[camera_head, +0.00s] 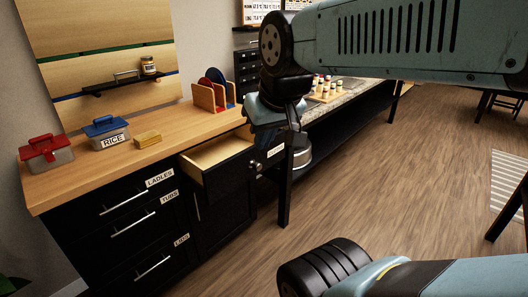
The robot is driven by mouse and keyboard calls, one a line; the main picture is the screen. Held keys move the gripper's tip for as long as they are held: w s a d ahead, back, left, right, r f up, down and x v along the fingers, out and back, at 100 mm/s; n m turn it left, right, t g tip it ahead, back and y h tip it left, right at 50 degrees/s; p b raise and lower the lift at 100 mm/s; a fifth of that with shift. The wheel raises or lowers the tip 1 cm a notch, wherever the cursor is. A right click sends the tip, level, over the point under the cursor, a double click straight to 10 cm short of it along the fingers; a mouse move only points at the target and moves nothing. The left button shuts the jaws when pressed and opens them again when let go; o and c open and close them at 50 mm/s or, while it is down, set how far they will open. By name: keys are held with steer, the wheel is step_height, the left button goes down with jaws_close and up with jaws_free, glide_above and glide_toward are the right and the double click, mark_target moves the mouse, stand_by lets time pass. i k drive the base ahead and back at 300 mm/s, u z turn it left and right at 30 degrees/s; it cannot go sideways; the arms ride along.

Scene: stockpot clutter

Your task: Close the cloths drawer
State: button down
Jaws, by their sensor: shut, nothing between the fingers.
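A drawer (213,153) with a pale wooden inside stands pulled out of the black cabinet, below the right end of the wooden worktop. The part of its inside that I see is bare. A white label (276,151) shows at its right, too covered to read, so I cannot confirm this is the cloths drawer. My gripper (288,139) is shut and empty, hanging at the drawer's front end. My arm hides part of that front, and I cannot tell whether the fingers touch it.
Drawers labelled LADLES (128,202), TUBS (133,222) and LIDS (155,263) look shut. On the worktop (75,183) are a red-lidded box (48,153), a blue-lidded RICE box (108,137), a yellow block (147,138) and a rack (207,98).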

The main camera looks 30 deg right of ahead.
mark_target(219, 166)
steer(key=u, duration=0.05)
steer(key=i, duration=1)
steer(key=z, duration=0.05)
